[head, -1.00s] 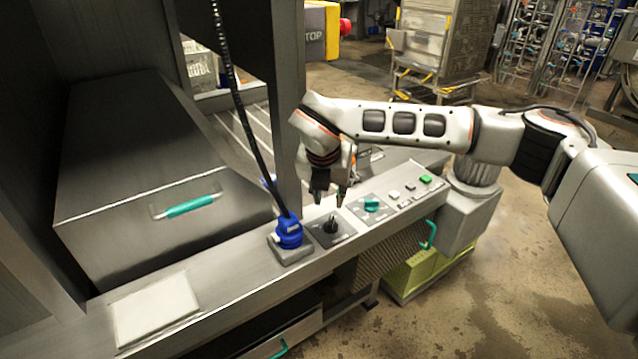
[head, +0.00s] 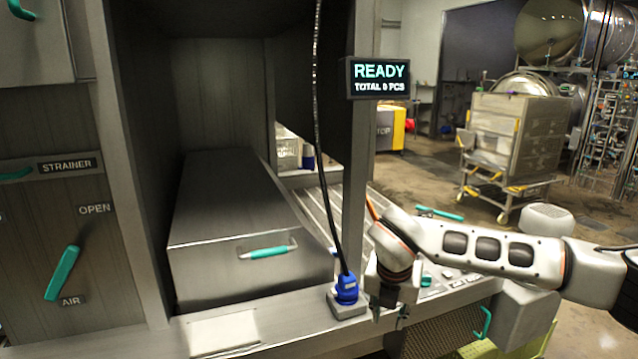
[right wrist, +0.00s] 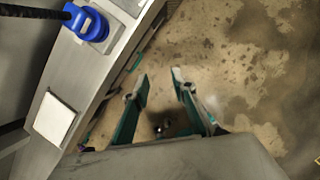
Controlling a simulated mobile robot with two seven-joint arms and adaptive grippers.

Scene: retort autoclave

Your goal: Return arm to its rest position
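My right arm comes in from the right in the head view. Its gripper (head: 388,312) points down at the front of the control ledge (head: 275,332), just right of the blue plug (head: 346,289). In the right wrist view the two fingers of my right gripper (right wrist: 162,88) stand apart with nothing between them. Floor shows beyond them, and the ledge (right wrist: 95,85) with the blue plug (right wrist: 88,24) lies to the left. The gripper and arm hide part of the switch panel. My left gripper is not in view.
A steel box (head: 250,235) with a green handle (head: 268,252) sits in the chamber. A black cable (head: 325,150) hangs to the plug. A display (head: 377,78) reads READY, TOTAL 0 PCS. A wheeled rack (head: 510,140) stands behind. Open floor (head: 600,225) lies at the right.

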